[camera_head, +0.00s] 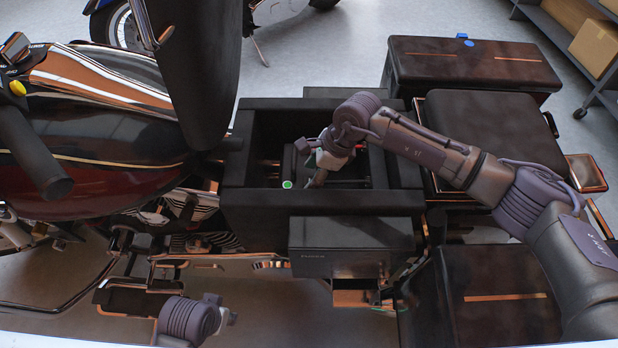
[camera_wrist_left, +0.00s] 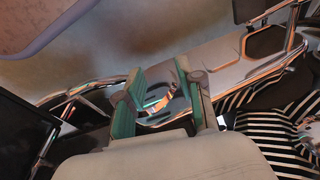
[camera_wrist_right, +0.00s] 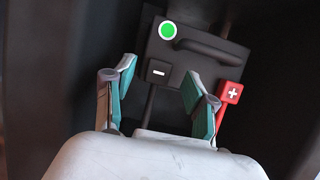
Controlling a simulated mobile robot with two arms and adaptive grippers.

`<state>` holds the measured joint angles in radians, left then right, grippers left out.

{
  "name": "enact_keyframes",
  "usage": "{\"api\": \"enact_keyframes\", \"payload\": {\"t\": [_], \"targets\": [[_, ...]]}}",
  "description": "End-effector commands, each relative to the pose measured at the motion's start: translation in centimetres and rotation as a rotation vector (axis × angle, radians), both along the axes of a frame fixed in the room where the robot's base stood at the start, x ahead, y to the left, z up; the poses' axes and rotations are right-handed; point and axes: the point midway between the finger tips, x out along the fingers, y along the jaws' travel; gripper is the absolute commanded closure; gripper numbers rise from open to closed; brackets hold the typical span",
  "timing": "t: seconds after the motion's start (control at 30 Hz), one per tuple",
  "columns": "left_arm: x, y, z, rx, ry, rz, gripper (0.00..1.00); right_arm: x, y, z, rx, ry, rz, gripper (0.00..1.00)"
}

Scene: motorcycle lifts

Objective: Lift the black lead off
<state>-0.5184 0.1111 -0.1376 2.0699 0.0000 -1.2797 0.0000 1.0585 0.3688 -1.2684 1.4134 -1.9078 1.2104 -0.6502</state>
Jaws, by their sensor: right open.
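In the right wrist view, a dark battery (camera_wrist_right: 192,64) with a green dot and a carry handle sits inside a deep black box. The black lead (camera_wrist_right: 158,71) shows a minus sign on its end. The red lead (camera_wrist_right: 232,92) with a plus sign lies to its right. My right gripper (camera_wrist_right: 160,78) is open, with its teal-padded fingertips on either side of the black lead; contact cannot be told. In the head view the right gripper (camera_head: 316,170) reaches down into the box and hides most of the battery. My left gripper (camera_wrist_left: 160,102) is open and empty.
The black box (camera_head: 350,202) has raised walls around my right gripper. A motorcycle (camera_head: 95,130) fills the left, its upright black seat (camera_head: 205,70) beside the box. A small drawer unit (camera_head: 350,247) stands in front. A shelf with cardboard boxes (camera_head: 596,46) is at the back right.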

Motion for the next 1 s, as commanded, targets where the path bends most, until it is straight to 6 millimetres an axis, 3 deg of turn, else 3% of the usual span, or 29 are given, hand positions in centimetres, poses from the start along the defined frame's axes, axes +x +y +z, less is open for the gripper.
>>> {"api": "enact_keyframes", "payload": {"t": [0.2, 0.53, 0.87, 1.0], "targets": [[0.0, 0.0, 1.0, 0.0, -0.005, 0.001, 0.63, 0.2, 0.8, -1.9, 0.0, 0.0, 0.001, 0.44], [0.0, 0.0, 1.2, 0.0, -0.005, 0.001, 0.63, 0.2, 0.9, -2.1, 0.0, 0.0, 0.001, 0.45], [0.0, 0.0, 1.2, 0.0, -0.006, 0.001, 0.63, 0.2, 0.9, -2.0, 0.0, 0.0, 0.0, 1.0], [0.0, 0.0, 1.2, 0.0, -0.006, 0.001, 0.63, 0.2, 0.9, -2.0, 0.0, -0.001, 0.0, 1.0]]}}
